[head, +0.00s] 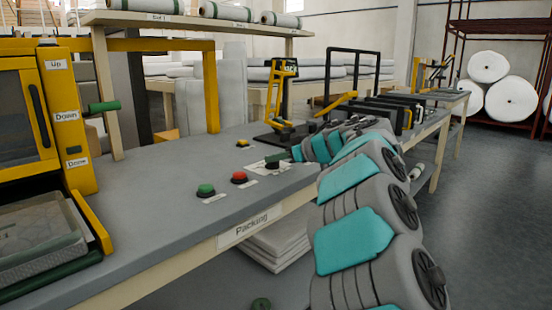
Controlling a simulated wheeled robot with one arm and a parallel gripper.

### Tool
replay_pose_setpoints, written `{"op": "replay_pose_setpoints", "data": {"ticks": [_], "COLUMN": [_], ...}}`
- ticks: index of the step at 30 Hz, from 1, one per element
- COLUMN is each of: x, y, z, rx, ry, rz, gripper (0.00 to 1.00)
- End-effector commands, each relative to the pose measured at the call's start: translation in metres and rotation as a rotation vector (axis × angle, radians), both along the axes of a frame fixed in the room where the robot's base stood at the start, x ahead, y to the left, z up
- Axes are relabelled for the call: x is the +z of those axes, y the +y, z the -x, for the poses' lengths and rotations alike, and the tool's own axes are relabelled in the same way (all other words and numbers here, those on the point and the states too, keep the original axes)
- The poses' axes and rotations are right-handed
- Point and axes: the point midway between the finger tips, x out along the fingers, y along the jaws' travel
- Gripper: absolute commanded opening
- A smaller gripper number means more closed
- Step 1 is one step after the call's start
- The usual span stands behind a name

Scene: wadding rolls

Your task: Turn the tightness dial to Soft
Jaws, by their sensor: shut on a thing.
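The tightness dial (271,164) is a small dark piece on a pale label plate (256,167) near the front edge of the packing bench. My gripper (284,156) is at the dial, at the far end of my grey and teal arm, which reaches in from the lower right. It is shut on the dial. The fingers are small and partly hidden by my arm, so the exact grip is hard to see. The dial's pointer and the setting words on the plate are too small to read.
A green button (205,190), a red button (239,177) and a yellow button (243,143) sit left of the dial. A yellow and black stand (280,92) rises behind it. A yellow-framed machine (80,125) with a green handle stands at left.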

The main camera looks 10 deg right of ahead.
Motion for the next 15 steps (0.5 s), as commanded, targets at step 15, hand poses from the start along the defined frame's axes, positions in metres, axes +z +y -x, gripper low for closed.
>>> {"op": "replay_pose_setpoints", "data": {"ticks": [15], "x": [0.0024], "y": [-0.0005], "z": [-0.0003], "rx": [0.029], "ry": [0.002], "rz": [-0.001], "gripper": [0.0]}}
